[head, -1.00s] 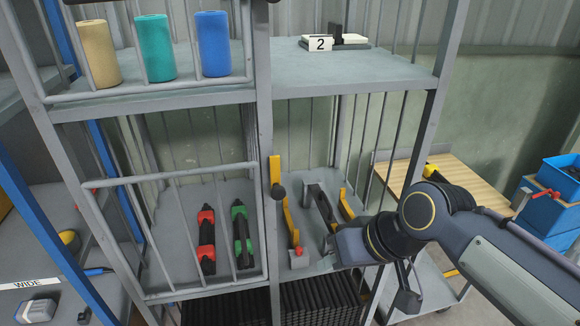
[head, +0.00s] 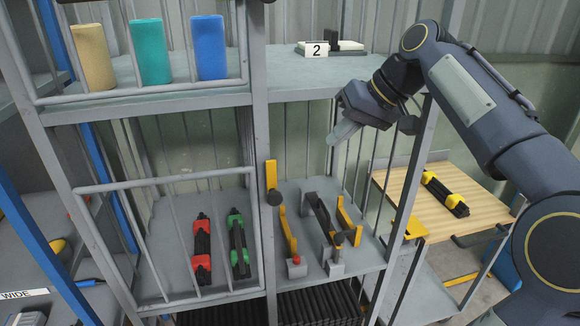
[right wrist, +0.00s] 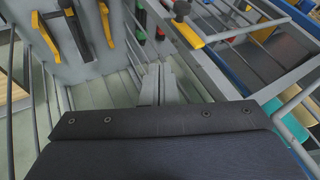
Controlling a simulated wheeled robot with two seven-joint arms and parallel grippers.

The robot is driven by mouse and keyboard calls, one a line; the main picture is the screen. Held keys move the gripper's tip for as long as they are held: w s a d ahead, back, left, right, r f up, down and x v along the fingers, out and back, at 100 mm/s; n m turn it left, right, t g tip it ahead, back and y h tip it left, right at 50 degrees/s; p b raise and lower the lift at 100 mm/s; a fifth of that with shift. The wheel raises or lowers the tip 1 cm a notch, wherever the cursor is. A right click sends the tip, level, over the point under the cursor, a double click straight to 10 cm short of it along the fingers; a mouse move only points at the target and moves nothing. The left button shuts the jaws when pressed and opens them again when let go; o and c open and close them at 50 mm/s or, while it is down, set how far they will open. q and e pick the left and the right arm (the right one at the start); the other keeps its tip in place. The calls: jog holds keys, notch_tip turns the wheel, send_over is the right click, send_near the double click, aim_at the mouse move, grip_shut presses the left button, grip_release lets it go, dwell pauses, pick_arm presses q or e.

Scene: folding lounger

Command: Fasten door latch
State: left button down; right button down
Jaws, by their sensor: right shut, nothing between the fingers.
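The yellow latch (head: 271,176) with a dark round knob stands upright on the grey post between the two lower compartments. A yellow bar with a dark knob, probably this latch, also shows at the top of the right wrist view (right wrist: 188,24). The barred door (head: 165,182) covers the front of the lower left compartment, its right side close to the post. I cannot tell whether the latch holds it. My right gripper (head: 335,141) is shut and empty, above the lower right compartment and right of the latch. Its closed fingers also show in the right wrist view (right wrist: 160,84). My left gripper is out of view.
Behind the door lie a red-ended bar (head: 202,250) and a green-ended bar (head: 239,244). The lower right compartment holds yellow and dark upright fixtures (head: 322,215). Three rolls (head: 152,50) stand on the upper shelf. A yellow-and-black bar (head: 444,194) lies on a wooden table at right.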

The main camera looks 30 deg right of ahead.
jog(key=p, duration=0.1)
send_near(273, 184)
jog(key=w+f, duration=0.3)
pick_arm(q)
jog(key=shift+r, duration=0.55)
pick_arm(e)
jog(key=shift+w+a+f, duration=0.1)
jog(key=shift+a+f, duration=0.15)
jog(key=shift+f, duration=0.05)
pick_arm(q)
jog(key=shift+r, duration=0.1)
pick_arm(e)
jog(key=shift+r, duration=0.1)
pick_arm(q)
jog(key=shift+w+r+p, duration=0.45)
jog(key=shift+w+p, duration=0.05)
jog(key=shift+p, duration=0.1)
pick_arm(e)
jog(key=shift+a+r+h, duration=0.15)
jog(key=shift+a+h, duration=0.1)
jog(key=shift+h, duration=0.05)
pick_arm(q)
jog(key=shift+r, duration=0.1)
